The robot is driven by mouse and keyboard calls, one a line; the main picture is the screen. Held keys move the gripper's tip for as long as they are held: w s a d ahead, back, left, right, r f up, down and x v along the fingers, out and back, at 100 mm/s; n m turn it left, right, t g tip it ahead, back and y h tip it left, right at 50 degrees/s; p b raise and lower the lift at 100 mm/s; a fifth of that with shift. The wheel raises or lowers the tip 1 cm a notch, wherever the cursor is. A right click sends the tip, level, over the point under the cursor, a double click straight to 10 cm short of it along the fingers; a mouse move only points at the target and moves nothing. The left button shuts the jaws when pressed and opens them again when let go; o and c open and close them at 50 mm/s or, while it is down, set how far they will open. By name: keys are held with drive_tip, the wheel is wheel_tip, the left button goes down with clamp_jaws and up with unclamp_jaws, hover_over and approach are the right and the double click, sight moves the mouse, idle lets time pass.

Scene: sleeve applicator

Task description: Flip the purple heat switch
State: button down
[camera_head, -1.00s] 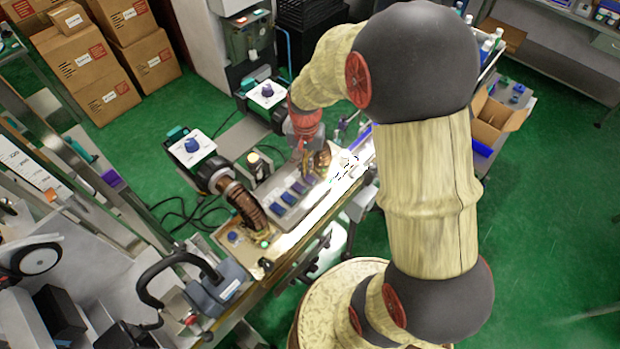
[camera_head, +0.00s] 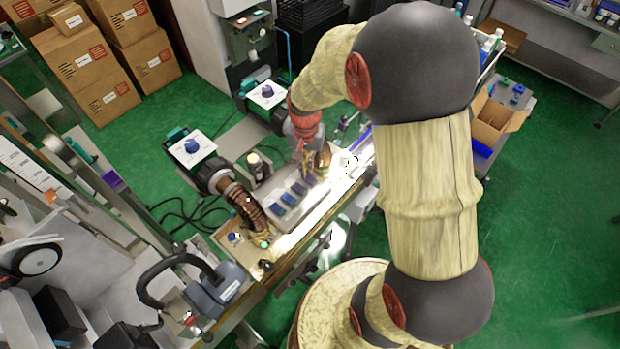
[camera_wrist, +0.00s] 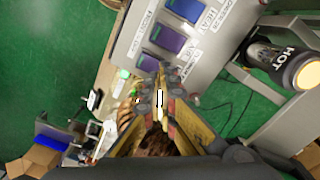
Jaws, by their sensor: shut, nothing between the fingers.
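The grey switch panel (camera_head: 270,217) sits on the machine bench with a row of rocker switches. In the head view my gripper (camera_head: 306,164) is at the panel's far end; contact cannot be judged.
A black cylinder marked HOT (camera_wrist: 277,62) stands right of the panel in the wrist view. Ribbed brown hoses (camera_head: 243,203) and two white dial boxes (camera_head: 191,147) are close to the panel. A black hose handle (camera_head: 175,265) rises at the near end. Green floor lies right of the bench.

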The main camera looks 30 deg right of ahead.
sight(307, 176)
drive_tip(key=shift+f+b, duration=0.75)
drive_tip(key=shift+f, duration=0.35)
idle(0.6)
drive_tip(key=shift+r, duration=0.1)
drive_tip(key=shift+r+p, duration=2.35)
drive_tip(key=shift+r, duration=1.15)
drive_tip(key=s+a+n+t+b, duration=0.2)
drive_tip(key=s+a+n+b, duration=0.2)
drive_tip(key=s+b, duration=0.4)
drive_tip(key=s+a+n+t+b, duration=0.3)
drive_tip(key=s+b, duration=0.5)
drive_tip(key=b, duration=0.6)
drive_tip(key=shift+s+a+r+n+t, duration=0.3)
drive_tip(key=shift+s+a+r+n, duration=0.15)
drive_tip(key=shift+a+n, duration=0.35)
